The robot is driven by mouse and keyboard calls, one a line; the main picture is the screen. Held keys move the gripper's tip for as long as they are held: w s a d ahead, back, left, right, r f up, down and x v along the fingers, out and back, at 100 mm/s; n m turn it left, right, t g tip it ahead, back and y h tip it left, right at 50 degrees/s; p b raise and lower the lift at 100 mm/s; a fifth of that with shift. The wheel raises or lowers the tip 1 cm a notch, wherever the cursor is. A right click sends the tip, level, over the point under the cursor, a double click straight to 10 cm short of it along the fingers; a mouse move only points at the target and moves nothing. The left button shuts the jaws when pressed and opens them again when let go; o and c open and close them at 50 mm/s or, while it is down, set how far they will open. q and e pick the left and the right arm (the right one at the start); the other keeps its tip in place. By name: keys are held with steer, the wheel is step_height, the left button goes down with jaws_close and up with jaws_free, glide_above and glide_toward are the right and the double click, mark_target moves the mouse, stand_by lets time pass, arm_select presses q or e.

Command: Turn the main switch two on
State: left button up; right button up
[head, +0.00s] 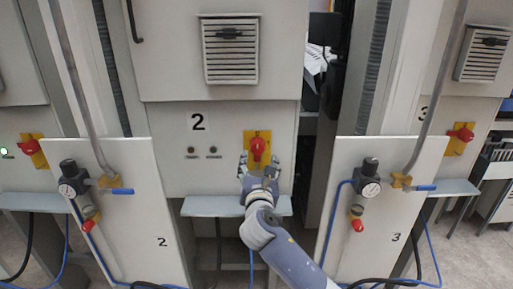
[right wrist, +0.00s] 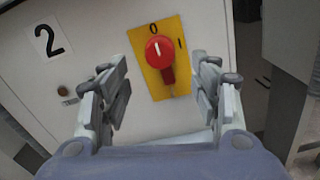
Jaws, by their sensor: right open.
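The main switch two is a red rotary knob (head: 258,149) on a yellow plate (head: 249,137), on the grey cabinet front marked 2. In the right wrist view the knob (right wrist: 159,50) has a white mark pointing up towards the 0, with the I to the right on the plate (right wrist: 178,32). My right gripper (head: 258,160) is open, just in front of the switch. In the right wrist view its fingers (right wrist: 160,90) are spread to either side of the plate's lower part, with nothing between them but the view of the knob. My left gripper is not in view.
A shelf (head: 215,206) sticks out below the switch. Two small dark indicators (head: 202,150) are left of it. White panels with pressure regulators (head: 67,180) and blue hoses stand at both sides. Similar switches are on the left (head: 29,147) and right (head: 461,134) cabinets.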

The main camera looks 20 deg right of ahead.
mark_target(258, 149)
steer(key=p+x, duration=0.1)
steer(key=x, duration=0.9)
steer(key=shift+f, duration=0.15)
steer(key=c, duration=1)
